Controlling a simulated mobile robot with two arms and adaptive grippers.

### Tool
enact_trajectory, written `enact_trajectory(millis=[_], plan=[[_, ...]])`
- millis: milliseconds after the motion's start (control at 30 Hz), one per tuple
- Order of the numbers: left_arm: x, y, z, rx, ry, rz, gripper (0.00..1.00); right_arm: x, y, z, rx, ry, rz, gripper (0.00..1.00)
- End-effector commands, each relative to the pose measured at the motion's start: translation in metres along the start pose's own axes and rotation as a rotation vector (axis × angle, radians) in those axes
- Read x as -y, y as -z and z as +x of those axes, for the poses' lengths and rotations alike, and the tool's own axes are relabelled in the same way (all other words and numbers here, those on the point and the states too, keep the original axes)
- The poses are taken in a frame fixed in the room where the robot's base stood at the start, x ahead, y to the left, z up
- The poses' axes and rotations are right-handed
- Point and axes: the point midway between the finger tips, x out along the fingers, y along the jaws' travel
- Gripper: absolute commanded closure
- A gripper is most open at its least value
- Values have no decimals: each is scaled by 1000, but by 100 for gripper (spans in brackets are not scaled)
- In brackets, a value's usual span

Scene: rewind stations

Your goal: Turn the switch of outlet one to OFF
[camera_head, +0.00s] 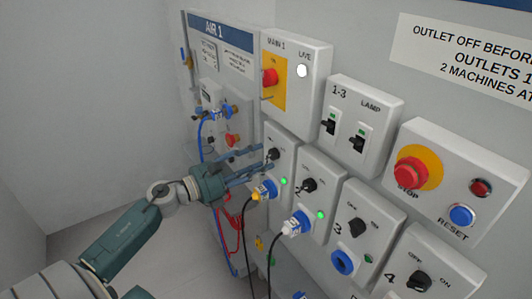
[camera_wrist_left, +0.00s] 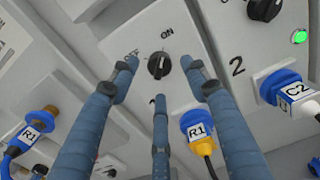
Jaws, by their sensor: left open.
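The outlet one box (camera_head: 282,145) carries a black rotary switch (camera_head: 272,155), with a lit green lamp below it. In the left wrist view the switch (camera_wrist_left: 159,66) is a round black knob, its grip roughly upright below the ON label; the OFF label is to its left, partly hidden by a finger. My left gripper (camera_head: 267,160) is open at the knob. In the left wrist view its three blue fingers (camera_wrist_left: 160,72) stand to the left, right and below the knob, with gaps visible; contact cannot be told. My right gripper is not in view.
Outlet two (camera_head: 318,180) is close on the right, with a white plug (camera_head: 297,224). The main switch box (camera_head: 293,62) is above. Blue hose and fittings (camera_head: 216,113) are at the left. Cables hang below.

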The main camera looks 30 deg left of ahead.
Motion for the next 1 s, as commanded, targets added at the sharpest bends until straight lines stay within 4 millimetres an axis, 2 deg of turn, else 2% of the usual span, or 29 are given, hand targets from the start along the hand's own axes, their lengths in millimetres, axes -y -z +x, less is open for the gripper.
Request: enact_trajectory(millis=[33, 200, 567, 700, 800, 1000], plan=[[0, -4, 9, 2, 0, -1, 54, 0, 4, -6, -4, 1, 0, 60], [0, -1, 26, 1, 0, -2, 54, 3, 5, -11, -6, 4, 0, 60], [0, 1, 30, 0, -1, -2, 54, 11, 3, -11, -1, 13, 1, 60], [0, 1, 30, 0, -1, -2, 82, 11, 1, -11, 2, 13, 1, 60], [0, 1, 30, -1, 0, -3, 98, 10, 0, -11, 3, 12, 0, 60], [0, 2, 30, -2, 1, -11, 99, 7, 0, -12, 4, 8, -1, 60]])
